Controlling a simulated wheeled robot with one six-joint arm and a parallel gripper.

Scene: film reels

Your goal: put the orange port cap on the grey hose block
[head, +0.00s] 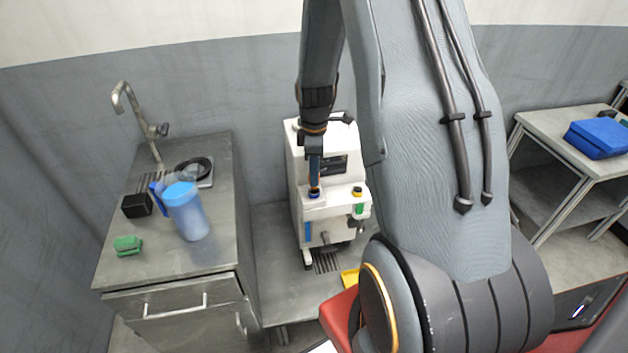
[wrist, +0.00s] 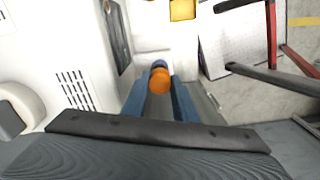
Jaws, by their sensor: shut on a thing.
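The orange port cap (wrist: 161,80) sits between the two blue fingers of my gripper (wrist: 158,88) in the wrist view. The fingers are shut on it. A blue round part (wrist: 158,63) shows just beyond the cap; whether they touch is unclear. In the head view my gripper (head: 314,178) points down over the front ledge of the white machine (head: 335,207), right above a blue port (head: 314,194). The cap is mostly hidden there. I cannot make out the grey hose block for certain; a dark block (head: 137,205) stands on the left counter.
The left metal counter (head: 220,245) holds a blue jug (head: 187,213), a green piece (head: 127,245) and a tap (head: 130,105). A blue case (head: 598,138) lies on the right table. Red bars (wrist: 271,35) show in the wrist view.

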